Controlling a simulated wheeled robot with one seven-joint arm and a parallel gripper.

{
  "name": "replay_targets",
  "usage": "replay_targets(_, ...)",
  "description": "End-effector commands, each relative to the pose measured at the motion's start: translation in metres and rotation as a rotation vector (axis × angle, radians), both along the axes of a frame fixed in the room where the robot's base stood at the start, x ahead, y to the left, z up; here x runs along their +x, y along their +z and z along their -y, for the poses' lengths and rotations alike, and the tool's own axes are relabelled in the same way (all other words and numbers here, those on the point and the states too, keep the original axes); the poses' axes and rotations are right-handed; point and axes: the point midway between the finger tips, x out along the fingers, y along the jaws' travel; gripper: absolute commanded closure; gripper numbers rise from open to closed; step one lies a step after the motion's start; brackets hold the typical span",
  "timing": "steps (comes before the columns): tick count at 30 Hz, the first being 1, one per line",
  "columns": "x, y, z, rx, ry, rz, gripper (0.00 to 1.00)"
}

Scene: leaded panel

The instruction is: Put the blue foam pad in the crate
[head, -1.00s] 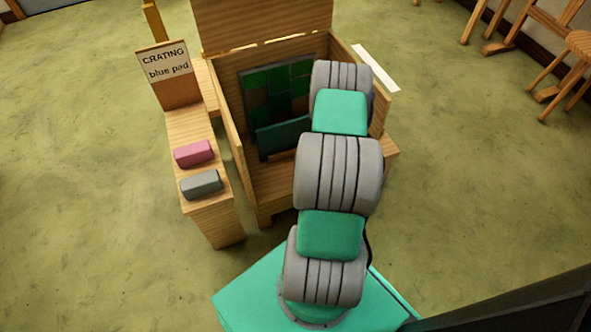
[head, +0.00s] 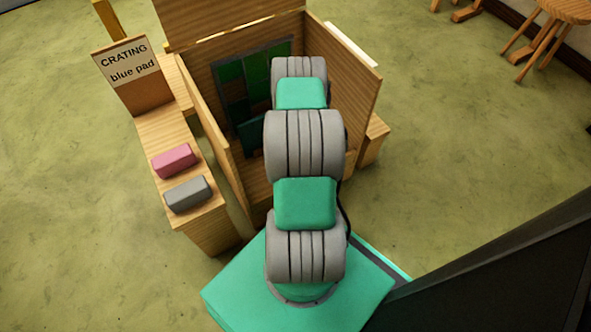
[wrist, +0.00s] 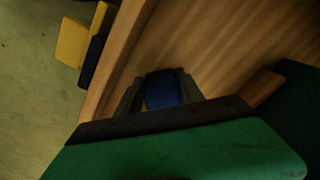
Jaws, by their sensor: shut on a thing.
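The blue foam pad (wrist: 162,89) shows between the two fingers of my gripper (wrist: 160,93) in the wrist view, and the gripper is shut on it. Wood planks lie beyond it. The wooden crate (head: 345,60) stands open in front of me in the head view, with my arm reaching into it. My arm hides the gripper and the pad in the head view. I cannot tell whether the pad touches the crate.
A leaded panel (head: 229,82) with green panes leans inside the crate. A narrow stand (head: 207,232) at the left holds a pink block (head: 174,160), a grey block (head: 187,194) and a sign (head: 127,66) reading "CRATING blue pad". A wooden stool (head: 566,10) stands far right.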

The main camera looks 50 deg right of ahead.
Motion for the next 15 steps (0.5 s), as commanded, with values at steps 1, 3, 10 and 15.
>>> replay_targets(1,0.0008,-0.0037,0.0014,-0.002,-0.001,0.002,1.0)
replay_targets(3,0.0008,-0.0015,0.0017,-0.002,-0.001,0.002,1.0)
replay_targets(10,-0.0002,-0.0064,0.0016,-0.001,-0.003,0.002,1.0)
replay_targets(15,-0.0001,-0.0044,0.0015,-0.001,-0.003,0.002,0.42)
